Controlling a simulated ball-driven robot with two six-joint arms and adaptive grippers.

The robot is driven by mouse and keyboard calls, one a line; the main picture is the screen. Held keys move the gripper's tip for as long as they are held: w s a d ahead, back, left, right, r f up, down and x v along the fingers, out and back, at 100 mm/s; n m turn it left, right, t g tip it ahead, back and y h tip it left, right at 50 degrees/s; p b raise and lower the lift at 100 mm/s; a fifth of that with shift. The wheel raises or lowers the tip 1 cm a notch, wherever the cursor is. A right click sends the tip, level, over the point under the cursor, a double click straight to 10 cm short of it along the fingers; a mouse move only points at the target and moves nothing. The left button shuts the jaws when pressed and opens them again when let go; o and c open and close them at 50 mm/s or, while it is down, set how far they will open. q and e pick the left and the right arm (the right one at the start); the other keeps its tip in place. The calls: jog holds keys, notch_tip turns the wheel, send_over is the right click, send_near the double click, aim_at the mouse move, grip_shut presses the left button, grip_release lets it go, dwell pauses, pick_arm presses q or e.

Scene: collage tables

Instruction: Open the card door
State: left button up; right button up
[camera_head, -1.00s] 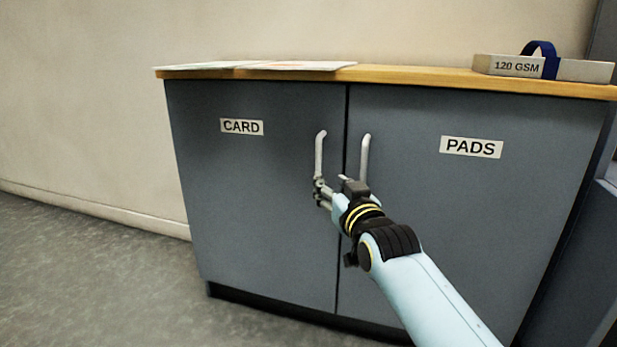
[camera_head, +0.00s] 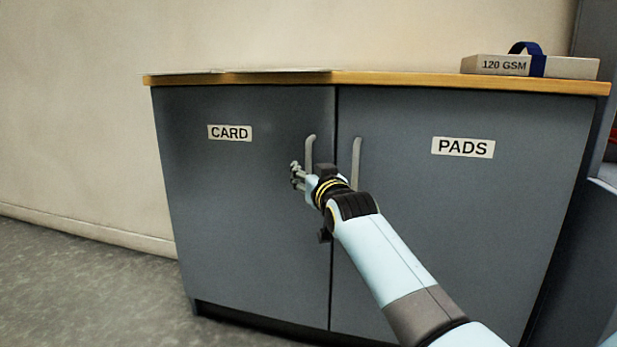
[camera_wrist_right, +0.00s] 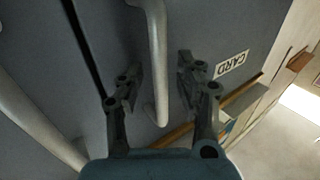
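The card door (camera_head: 235,210) is a grey cupboard door with a white CARD label (camera_head: 230,132). I see no clear gap at its edge and cannot tell if it is slightly ajar. Its upright pale handle (camera_head: 310,150) is near its right edge; my gripper covers the lower part. My right gripper (camera_head: 297,176) is at that handle. In the right wrist view, the fingers (camera_wrist_right: 158,85) are spread on either side of the card handle (camera_wrist_right: 157,40), with gaps visible. The CARD label also shows there (camera_wrist_right: 231,65). My left gripper is not in view.
The PADS door (camera_head: 450,220) adjoins on the right, its handle (camera_head: 355,160) close to my right wrist. The wooden top (camera_head: 400,80) carries flat sheets and a 120 GSM pack (camera_head: 500,66) with a blue band. Floor left of the cupboard (camera_head: 80,285) is clear.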

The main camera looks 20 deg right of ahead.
grip_shut()
jog(key=shift+a, duration=0.1)
dwell(0.6)
